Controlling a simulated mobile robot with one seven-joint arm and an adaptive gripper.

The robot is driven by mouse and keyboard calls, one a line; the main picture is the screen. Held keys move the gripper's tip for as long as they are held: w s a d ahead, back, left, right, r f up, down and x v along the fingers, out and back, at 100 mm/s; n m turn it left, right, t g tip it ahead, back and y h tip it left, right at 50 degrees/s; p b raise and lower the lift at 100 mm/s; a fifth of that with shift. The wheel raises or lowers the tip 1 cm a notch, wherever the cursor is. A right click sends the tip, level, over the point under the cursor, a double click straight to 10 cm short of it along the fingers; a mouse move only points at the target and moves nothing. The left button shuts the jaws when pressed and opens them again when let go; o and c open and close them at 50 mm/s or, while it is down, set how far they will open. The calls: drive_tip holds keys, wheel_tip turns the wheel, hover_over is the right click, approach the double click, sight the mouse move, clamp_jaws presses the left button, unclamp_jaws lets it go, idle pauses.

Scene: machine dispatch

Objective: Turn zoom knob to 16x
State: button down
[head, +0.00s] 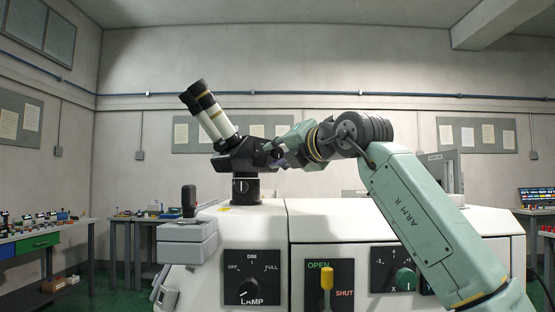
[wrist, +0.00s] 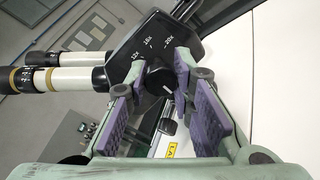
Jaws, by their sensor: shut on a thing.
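The microscope (head: 238,160) has a black head and two white eyepiece tubes slanting up to the left. In the wrist view its black zoom panel (wrist: 150,48) carries white marks 12x, 16x and 20x around a round black zoom knob (wrist: 159,76). My gripper (wrist: 160,84) has its purple pads on both sides of the knob and is shut on it. A small white line shows on the knob face, but I cannot tell exactly which mark it points to. In the head view my gripper (head: 281,152) meets the microscope head's right side and hides the knob.
The white machine housing (head: 310,225) lies below my arm. A black-handled grey block (head: 188,235) stands at the left. Benches with small parts are along the walls.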

drive_tip(key=shift+m+b, duration=0.5)
drive_tip(key=shift+m, duration=1.4)
drive_tip(key=c, duration=1.4)
unclamp_jaws()
drive_tip(key=shift+o, duration=0.2)
drive_tip(key=v, duration=1.2)
drive_tip(key=shift+d, duration=0.15)
